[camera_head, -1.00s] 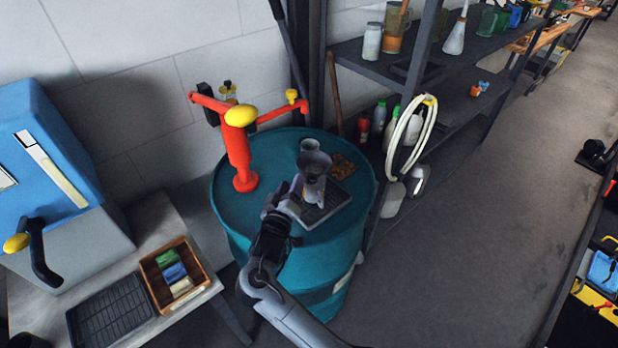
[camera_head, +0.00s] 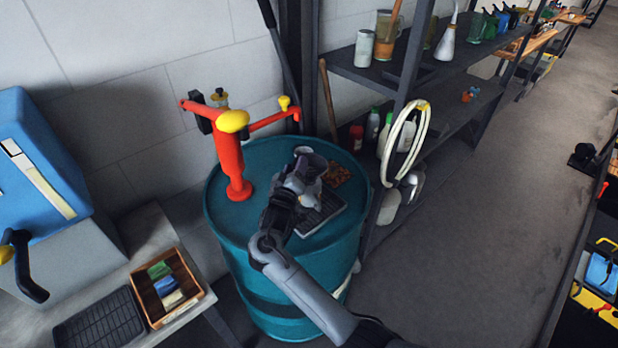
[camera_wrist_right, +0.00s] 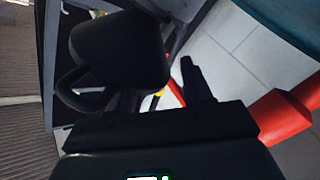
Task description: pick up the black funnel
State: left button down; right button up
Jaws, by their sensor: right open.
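The funnel (camera_head: 317,165) is dark grey to black and stands on the teal drum (camera_head: 232,215), by a flat dark tray (camera_head: 322,213). My right gripper (camera_head: 303,168) is over the drum top at the funnel and hides part of it. Its jaws are open; whether they touch the funnel cannot be told. In the right wrist view, a dark cup-like body with a loop handle (camera_wrist_right: 120,52), probably the funnel, appears just beyond the gripper. One dark finger (camera_wrist_right: 196,80) shows beside it. My left gripper is out of view.
A red pump (camera_head: 232,160) with yellow knobs stands on the drum, left of my right arm. A shelf rack (camera_head: 390,70) with a hanging white hose (camera_head: 388,150) is close on the right. A workbench with a wooden box (camera_head: 185,315) is at lower left.

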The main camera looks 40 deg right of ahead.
jog(key=shift+d, duration=0.1)
grip_shut()
dwell(0.3)
jog(key=shift+r, duration=0.45)
jog(key=r, duration=0.1)
jog(key=r+p, duration=0.1)
jog(key=r, duration=0.1)
jog(key=shift+s+d+r, duration=0.25)
jog(key=shift+s+r, duration=0.05)
jog(key=shift+r, duration=0.1)
jog(key=s+d+r+p, duration=0.2)
jog(key=s+d+r, duration=0.2)
jog(key=s, duration=0.5)
jog(key=shift+s+d+r, duration=0.35)
jog(key=shift+r, duration=0.8)
